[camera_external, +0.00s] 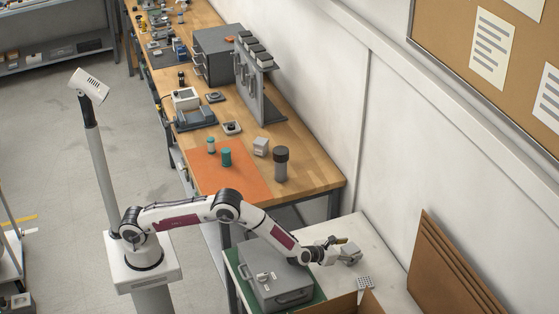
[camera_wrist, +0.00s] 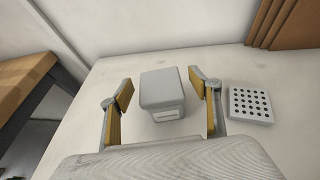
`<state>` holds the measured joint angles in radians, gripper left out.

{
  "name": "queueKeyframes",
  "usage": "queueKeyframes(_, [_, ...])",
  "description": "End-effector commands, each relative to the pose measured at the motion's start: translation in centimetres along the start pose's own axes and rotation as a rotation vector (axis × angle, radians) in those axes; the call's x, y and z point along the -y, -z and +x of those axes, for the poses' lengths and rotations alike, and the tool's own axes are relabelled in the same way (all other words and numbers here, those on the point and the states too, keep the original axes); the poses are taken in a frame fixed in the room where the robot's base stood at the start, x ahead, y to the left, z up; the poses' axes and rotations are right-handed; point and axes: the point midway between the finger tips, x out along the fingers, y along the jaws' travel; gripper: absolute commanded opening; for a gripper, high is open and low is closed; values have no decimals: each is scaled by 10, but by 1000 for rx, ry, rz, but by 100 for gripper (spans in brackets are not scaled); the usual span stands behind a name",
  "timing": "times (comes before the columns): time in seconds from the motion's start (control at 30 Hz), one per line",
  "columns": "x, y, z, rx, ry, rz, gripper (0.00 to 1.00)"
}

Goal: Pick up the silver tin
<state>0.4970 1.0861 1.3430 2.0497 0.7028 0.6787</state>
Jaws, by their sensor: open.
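The silver tin (camera_wrist: 163,92) is a small grey box with rounded corners, a lid and a pale label on its near side. In the wrist view it stands on a pale tabletop between the fingers of my gripper (camera_wrist: 160,98), with a gap visible on each side. My gripper is open, its yellow-padded fingers spread left and right of the tin. In the external view my gripper (camera_external: 339,250) is at the tin (camera_external: 351,252), low over the pale table; its fingers partly hide the tin there.
A white perforated block (camera_wrist: 250,105) lies right of the tin. Brown cardboard sheets (camera_wrist: 291,25) lean on the wall behind it. A grey toolbox (camera_external: 273,281) on a green mat and an open cardboard box (camera_external: 372,302) are close by. A wooden workbench (camera_external: 310,176) stands beyond.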

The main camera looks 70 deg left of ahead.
Motion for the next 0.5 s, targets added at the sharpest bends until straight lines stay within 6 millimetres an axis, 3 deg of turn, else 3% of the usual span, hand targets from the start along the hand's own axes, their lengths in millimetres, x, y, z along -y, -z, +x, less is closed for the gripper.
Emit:
queueKeyframes(0.43, [0,0,0,0,0,0,62])
queueKeyframes(0.5, [0,0,0,0,0,0,44])
